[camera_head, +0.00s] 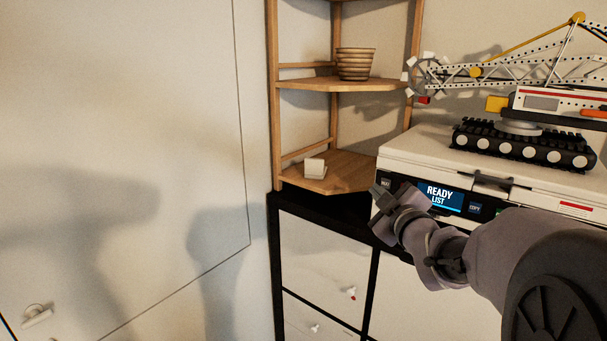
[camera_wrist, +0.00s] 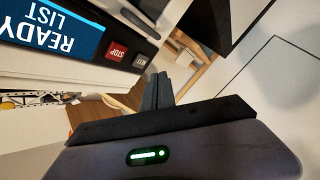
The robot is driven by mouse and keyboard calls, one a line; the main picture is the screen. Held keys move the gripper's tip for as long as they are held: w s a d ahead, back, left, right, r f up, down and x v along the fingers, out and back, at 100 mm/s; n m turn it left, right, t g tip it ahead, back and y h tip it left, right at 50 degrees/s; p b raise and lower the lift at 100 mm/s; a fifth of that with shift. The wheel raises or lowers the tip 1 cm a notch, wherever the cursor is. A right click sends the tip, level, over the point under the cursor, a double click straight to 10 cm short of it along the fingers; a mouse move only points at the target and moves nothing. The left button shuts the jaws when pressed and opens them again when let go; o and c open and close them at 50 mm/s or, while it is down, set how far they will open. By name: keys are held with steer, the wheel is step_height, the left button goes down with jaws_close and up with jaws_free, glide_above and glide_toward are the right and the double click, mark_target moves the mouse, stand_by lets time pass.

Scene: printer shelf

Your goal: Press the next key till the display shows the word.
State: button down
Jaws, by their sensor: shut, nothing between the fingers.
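The printer (camera_head: 420,153) stands at the right on a dark-framed cabinet. Its blue display (camera_head: 440,197) reads "READY LIST"; the display also shows upside down in the wrist view (camera_wrist: 55,28). A small dark key that seems to read NEXT (camera_head: 385,183) sits left of the display; it also shows in the wrist view (camera_wrist: 140,60), beside a red STOP key (camera_wrist: 117,52). My gripper (camera_head: 377,191) is shut and empty, just in front of the panel's left end. In the wrist view its fingertips (camera_wrist: 162,76) appear beside the NEXT key; I cannot tell whether they touch the panel.
A COPY key (camera_head: 475,208) lies right of the display. A toy crane on tracks (camera_head: 525,145) stands on the printer. A wooden corner shelf (camera_head: 345,180) holds stacked bowls (camera_head: 356,64) and a small white item (camera_head: 315,168). Free room lies left of my gripper.

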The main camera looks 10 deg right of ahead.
mark_target(377, 181)
steer(key=shift+w+d, duration=0.5)
steer(key=shift+d, duration=0.15)
steer(key=shift+f, duration=0.1)
stand_by(1.5)
steer(key=shift+w+d, duration=0.25)
steer(key=shift+d, duration=0.1)
steer(key=shift+w+d, duration=0.2)
steer(key=shift+d, duration=0.05)
stand_by(0.6)
stand_by(0.4)
steer(key=shift+s+a+b, duration=0.45)
steer(key=shift+a+b, duration=0.15)
steer(key=shift+b, duration=0.15)
